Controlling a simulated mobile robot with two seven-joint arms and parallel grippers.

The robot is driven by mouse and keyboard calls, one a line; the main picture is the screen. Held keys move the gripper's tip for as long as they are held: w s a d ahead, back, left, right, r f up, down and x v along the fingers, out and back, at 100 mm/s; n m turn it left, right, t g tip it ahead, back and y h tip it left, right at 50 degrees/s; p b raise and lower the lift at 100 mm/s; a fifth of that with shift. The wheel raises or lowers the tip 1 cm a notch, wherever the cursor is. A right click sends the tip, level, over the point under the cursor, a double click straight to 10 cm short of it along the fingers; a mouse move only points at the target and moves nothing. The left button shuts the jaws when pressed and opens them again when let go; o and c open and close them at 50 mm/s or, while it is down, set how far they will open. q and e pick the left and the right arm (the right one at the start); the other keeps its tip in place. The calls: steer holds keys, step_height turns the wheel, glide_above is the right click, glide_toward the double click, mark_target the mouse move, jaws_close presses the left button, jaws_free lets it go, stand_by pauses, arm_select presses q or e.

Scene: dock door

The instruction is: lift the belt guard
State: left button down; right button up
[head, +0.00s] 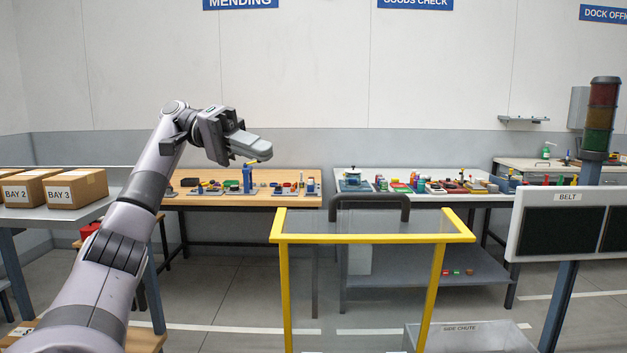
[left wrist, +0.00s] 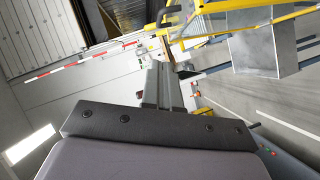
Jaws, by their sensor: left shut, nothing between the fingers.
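The belt guard (head: 375,239) is a yellow frame with a clear panel, standing upright in the middle front of the head view. My left gripper (head: 262,147) is raised up and to the left of the guard, apart from the handle. Its fingers are together with nothing between them. In the left wrist view the gripper (left wrist: 165,82) points away, with a yellow frame (left wrist: 272,22) at the upper right. My right gripper is not in view.
A grey side chute (head: 470,337) sits low to the right of the guard. A belt panel on a post with a signal tower (head: 600,118) stands at right. Cluttered benches (head: 240,201) line the back wall. Boxes (head: 76,187) stand on a table at left.

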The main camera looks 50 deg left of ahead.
arm_select(q)
steer(key=shift+r+x, duration=0.3)
steer(key=shift+x, duration=0.95)
steer(key=b, duration=0.2)
glide_toward(344, 195)
steer(key=w+d, duration=0.1)
steer(key=w, duration=0.1)
steer(key=w+d+f, duration=0.1)
steer(key=w, duration=0.1)
steer(key=shift+d, duration=0.15)
steer(key=shift+s+d+f, duration=0.15)
steer(key=shift+s+d, duration=0.05)
steer(key=shift+d, duration=0.25)
steer(key=shift+s+d+f, duration=0.15)
steer(key=shift+s+d, duration=0.05)
steer(key=shift+d, duration=0.2)
